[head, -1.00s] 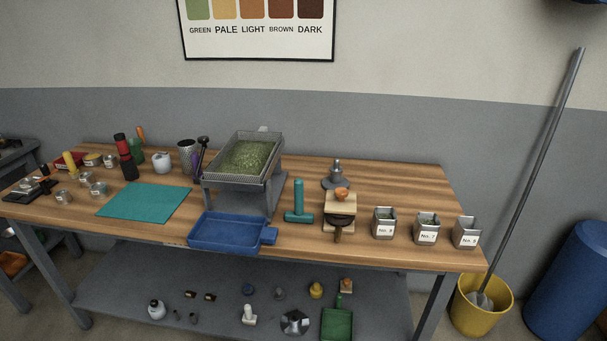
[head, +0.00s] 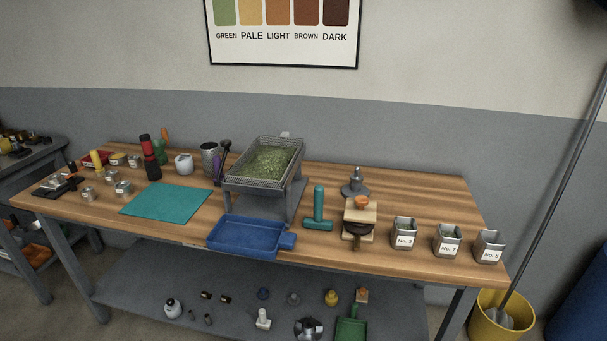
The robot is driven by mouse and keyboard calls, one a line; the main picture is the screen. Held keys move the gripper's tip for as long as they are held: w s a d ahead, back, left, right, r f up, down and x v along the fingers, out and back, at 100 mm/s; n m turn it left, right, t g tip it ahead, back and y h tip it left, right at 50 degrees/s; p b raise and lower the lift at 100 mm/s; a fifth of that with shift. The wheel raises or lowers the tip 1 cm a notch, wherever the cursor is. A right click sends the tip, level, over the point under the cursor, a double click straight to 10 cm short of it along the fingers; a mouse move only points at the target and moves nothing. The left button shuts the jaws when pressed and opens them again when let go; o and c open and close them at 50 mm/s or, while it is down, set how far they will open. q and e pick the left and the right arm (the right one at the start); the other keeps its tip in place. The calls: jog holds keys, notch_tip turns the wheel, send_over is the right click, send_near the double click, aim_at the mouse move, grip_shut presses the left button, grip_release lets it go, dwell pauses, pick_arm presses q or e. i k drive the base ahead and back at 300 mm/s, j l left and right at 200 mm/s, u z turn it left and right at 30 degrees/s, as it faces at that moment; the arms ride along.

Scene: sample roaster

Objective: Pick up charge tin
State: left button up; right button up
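Three open square metal tins with white number labels stand in a row at the right end of the wooden bench in the head view: a left tin (head: 404,233), a middle tin (head: 447,241) whose label reads No. 7, and a right tin (head: 488,247). The other two numbers are too small to read surely. Greenish contents show in the left and middle tins; the right one looks empty. Several small round tins, one of them here (head: 124,188), stand at the bench's left end. I cannot tell which is the charge tin. Neither of my grippers is in view.
A mesh tray of green beans (head: 268,162) sits on a stand behind a blue tray (head: 245,237). A teal mat (head: 166,202), a teal T-shaped tool (head: 319,212) and a wooden block device (head: 359,218) share the bench. A yellow bucket (head: 495,322) stands at the bench's right end.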

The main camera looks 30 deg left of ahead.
aim_at(448, 239)
jog(key=i+l+u, duration=0.1)
jog(key=l, duration=0.25)
jog(key=i+l+u, duration=0.1)
jog(key=i+l, duration=0.3)
jog(key=l, duration=0.25)
jog(key=i+u, duration=0.05)
